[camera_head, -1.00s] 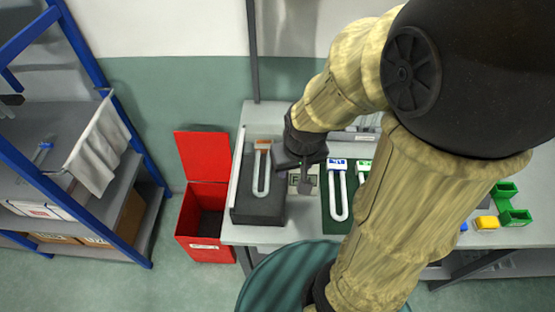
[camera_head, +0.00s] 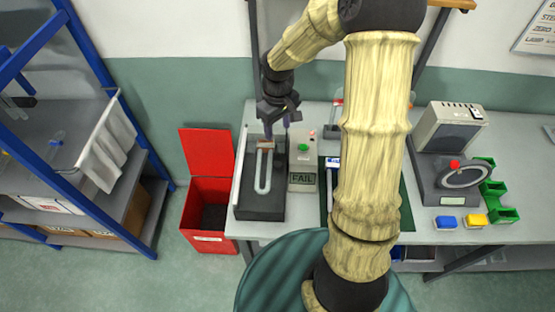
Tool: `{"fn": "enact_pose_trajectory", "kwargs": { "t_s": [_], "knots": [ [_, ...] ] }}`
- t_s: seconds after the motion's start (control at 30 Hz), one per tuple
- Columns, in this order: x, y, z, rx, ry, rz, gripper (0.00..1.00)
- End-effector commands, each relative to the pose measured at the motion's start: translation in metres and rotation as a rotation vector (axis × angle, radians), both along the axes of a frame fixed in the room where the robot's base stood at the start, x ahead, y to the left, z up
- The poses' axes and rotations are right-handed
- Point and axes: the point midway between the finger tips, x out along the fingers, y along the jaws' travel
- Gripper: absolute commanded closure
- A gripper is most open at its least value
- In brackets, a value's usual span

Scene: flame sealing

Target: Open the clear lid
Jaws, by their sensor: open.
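I cannot make out a clear lid for certain. A dark box (camera_head: 259,206) stands at the left end of the bench with a U-shaped glass tube (camera_head: 263,178) on it, orange-brown at its top end. A pale upright strip (camera_head: 240,168) runs along the box's left side; I cannot tell whether it is a lid. My gripper (camera_head: 277,131) is open and points down over the box's back end, close to the tube's top. Nothing shows between its fingers. Contact with the box cannot be told.
A grey unit with a green button (camera_head: 303,147) and a "FAIL" display stands right of the box. My arm partly hides a dark green mat (camera_head: 406,213). A red bin (camera_head: 208,234) stands open left of the bench (camera_head: 420,237). A scale-like device (camera_head: 455,182) and small coloured trays are right.

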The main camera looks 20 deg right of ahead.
Motion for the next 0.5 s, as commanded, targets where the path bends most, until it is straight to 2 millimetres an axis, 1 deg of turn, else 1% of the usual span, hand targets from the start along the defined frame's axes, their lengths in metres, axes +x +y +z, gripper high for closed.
{"fn": "enact_pose_trajectory", "kwargs": {
  "t_s": [0.27, 0.37, 0.5],
  "knots": [
    [-0.001, 0.001, -0.005, 0.000, 0.002, 0.001, 0.50],
    [-0.001, 0.001, -0.013, 0.000, 0.003, 0.001, 0.50],
    [-0.002, 0.002, -0.033, 0.001, 0.005, 0.003, 0.50]
  ]
}}
